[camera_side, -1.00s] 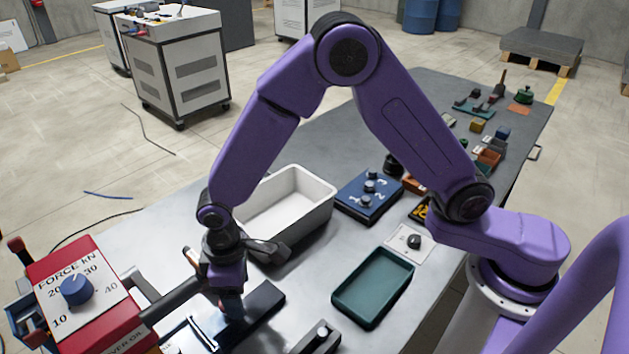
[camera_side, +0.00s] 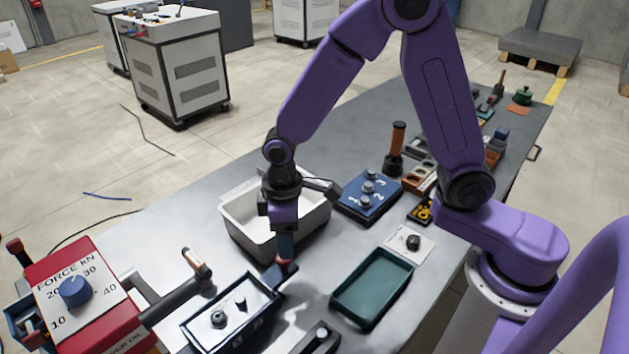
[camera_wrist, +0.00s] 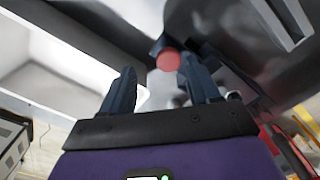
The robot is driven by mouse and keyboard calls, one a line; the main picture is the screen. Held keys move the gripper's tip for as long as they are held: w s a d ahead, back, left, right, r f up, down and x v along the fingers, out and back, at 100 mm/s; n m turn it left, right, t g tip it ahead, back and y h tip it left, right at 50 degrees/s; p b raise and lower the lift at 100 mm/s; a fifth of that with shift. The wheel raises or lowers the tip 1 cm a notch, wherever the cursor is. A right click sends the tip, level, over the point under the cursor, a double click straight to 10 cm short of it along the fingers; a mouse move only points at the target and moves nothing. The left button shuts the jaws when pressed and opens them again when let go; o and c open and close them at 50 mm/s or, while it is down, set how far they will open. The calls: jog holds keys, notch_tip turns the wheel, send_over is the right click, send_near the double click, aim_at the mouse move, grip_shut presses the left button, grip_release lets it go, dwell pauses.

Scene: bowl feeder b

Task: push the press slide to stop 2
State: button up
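The press (camera_side: 85,290) is red, with a blue dial under the words FORCE kN, at the left of the side view. The press slide (camera_side: 205,330) looks like the light plate in a dark frame right of the press, with a round fitting and a small post on it. Marks on its front side are too small to read surely. A red knob (camera_side: 280,264) stands at its right end. My gripper (camera_side: 285,255) points down at this knob. In the wrist view the knob (camera_wrist: 168,61) shows between the two spread fingers, nearer the right one; contact cannot be told.
A white bin (camera_side: 250,236) stands close behind my gripper. A blue panel (camera_side: 350,208) with numbered knobs and a green tray (camera_side: 372,288) lie to the right.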

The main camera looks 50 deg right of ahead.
notch_tip(320, 180, up, 13)
jog(key=shift+n, duration=0.4)
jog(key=shift+s+d, duration=0.5)
jog(key=shift+s, duration=0.25)
jog(key=shift+s+d, duration=0.5)
jog(key=shift+s, duration=0.3)
jog(key=shift+s+d, duration=0.5)
jog(key=shift+s, duration=0.25)
jog(key=w+a, duration=0.4)
jog(key=shift+m, duration=0.4)
jog(key=f, duration=1.7)
jog(key=shift+w+a, duration=0.15)
jog(key=shift+w, duration=0.05)
